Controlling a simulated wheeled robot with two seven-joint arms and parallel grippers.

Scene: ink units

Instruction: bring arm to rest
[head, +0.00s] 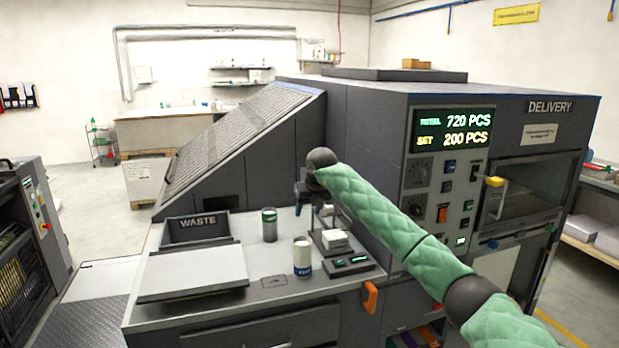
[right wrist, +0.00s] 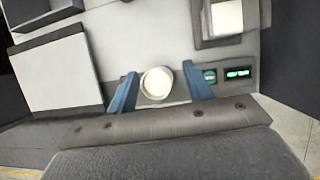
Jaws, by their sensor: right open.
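My right arm, in a green quilted sleeve, reaches in from the right in the head view. My right gripper (head: 300,207) hangs over the counter, partly hidden by its own wrist. In the right wrist view its two blue fingers (right wrist: 160,72) are apart, and the round pale top of a white canister (right wrist: 157,84) shows between them. In the head view this white canister (head: 302,258), with a blue band, stands upright on the counter, below the gripper. I see no grip on it. My left gripper is not in view.
A green-lidded canister (head: 269,225) stands further left. A device with a white block (head: 335,240) and a small lit display (head: 349,262) are close on the right. A WASTE bin (head: 197,231) and a pale flat panel (head: 192,272) lie left. The large machine (head: 455,190) borders the counter's right.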

